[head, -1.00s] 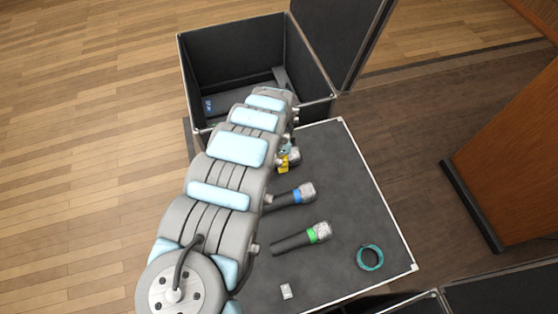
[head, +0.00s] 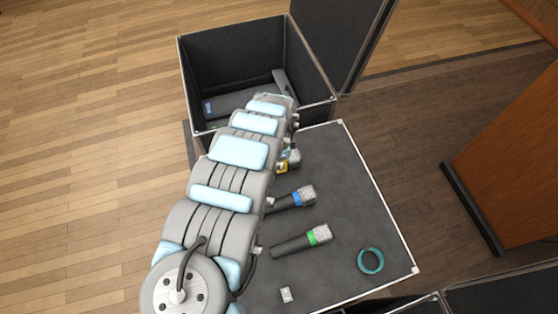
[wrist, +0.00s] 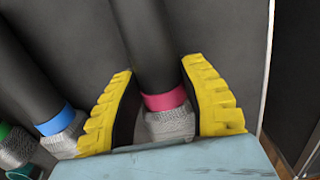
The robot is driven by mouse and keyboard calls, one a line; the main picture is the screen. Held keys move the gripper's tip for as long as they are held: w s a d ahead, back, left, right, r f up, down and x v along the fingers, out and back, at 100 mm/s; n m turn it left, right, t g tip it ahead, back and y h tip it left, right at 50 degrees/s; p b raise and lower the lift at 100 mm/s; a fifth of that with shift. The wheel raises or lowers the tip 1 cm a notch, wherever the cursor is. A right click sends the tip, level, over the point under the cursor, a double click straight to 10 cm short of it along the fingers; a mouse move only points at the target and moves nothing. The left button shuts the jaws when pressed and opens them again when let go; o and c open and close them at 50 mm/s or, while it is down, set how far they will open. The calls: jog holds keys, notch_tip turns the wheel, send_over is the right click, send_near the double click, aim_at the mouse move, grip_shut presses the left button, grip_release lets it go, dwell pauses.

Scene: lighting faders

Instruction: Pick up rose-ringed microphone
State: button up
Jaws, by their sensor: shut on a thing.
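The rose-ringed microphone (wrist: 165,100) has a dark body and a silver mesh head. In the wrist view it lies between the two yellow fingers of my gripper (wrist: 160,98), which is shut on it near the ring. In the head view its mesh head (head: 294,157) shows beside my arm, with a bit of yellow finger next to it; my arm hides the rest. I cannot tell whether it is clear of the surface.
A blue-ringed microphone (head: 293,197) and a green-ringed one (head: 302,240) lie on the dark case top (head: 345,190). A teal ring (head: 370,261) and a small pale block (head: 286,294) lie there too. An open black case (head: 230,60) stands behind.

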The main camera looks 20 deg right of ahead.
notch_tip(320, 180, up, 4)
jog(key=shift+a+f+p, duration=0.1)
jog(key=shift+f+p, duration=0.1)
jog(key=shift+p, duration=0.45)
jog(key=shift+s+a+r+p, duration=0.25)
jog(key=shift+s+r+p, duration=0.45)
jog(key=shift+s+r, duration=0.15)
jog(key=shift+s+d+r+p, duration=0.1)
jog(key=shift+s+r+p, duration=0.2)
jog(key=shift+p, duration=0.2)
jog(key=s+a+r+p, duration=0.1)
jog(key=s+r+p, duration=0.1)
jog(key=p, duration=0.5)
jog(key=s+a+r+p, duration=0.1)
jog(key=s+r+p, duration=0.2)
jog(key=s+p, duration=0.2)
jog(key=s+a+r+p, duration=0.1)
jog(key=s+p, duration=0.3)
jog(key=p, duration=0.5)
jog(key=shift+r, duration=0.65)
